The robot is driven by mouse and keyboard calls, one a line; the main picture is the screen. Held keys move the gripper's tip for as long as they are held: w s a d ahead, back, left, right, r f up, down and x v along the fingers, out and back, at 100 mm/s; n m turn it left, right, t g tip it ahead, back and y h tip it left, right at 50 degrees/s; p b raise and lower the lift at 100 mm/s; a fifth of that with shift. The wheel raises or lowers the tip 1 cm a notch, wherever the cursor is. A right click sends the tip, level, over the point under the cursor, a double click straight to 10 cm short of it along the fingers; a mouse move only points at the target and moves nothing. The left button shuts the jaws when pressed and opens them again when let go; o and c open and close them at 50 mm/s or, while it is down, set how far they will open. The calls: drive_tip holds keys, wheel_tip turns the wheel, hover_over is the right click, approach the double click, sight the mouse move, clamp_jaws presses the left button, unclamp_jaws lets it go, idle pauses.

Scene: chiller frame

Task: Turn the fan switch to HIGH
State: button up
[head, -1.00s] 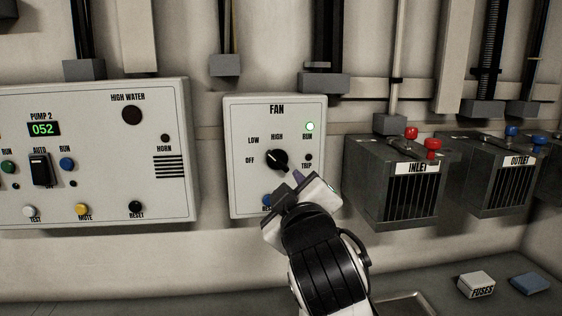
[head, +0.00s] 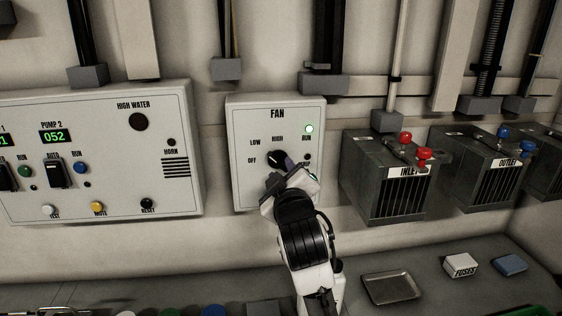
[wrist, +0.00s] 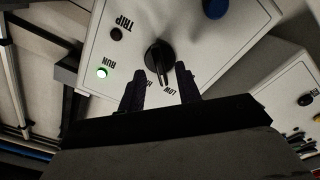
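The black fan switch knob (head: 276,157) is on the front of the grey FAN panel (head: 243,190), below the LOW and HIGH labels. In the wrist view, which is roughly upside down, the knob (wrist: 156,54) has its narrow handle slanting toward the LOW label, but its exact setting is hard to read. My gripper (head: 285,166) is at the panel and hides part of the knob's lower right. In the wrist view my gripper (wrist: 160,76) has its two dark fingers apart, one on each side of the handle, with gaps visible. I cannot tell how deep they reach.
The green RUN light (head: 309,129) on the FAN panel is lit. The pump panel (head: 120,185) is to the left. The INLET box (head: 385,190) and OUTLET box (head: 480,180) stick out to the right. A metal tray (head: 391,288) and FUSES box (head: 460,265) lie on the ledge below.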

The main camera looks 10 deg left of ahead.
drive_tip(key=shift+x, duration=1.1)
clamp_jaws()
drive_tip(key=shift+m, duration=0.3)
drive_tip(key=m+p, duration=0.2)
drive_tip(key=m, duration=0.2)
drive_tip(key=m+p, duration=0.2)
drive_tip(key=m, duration=0.2)
drive_tip(key=shift+m, duration=0.3)
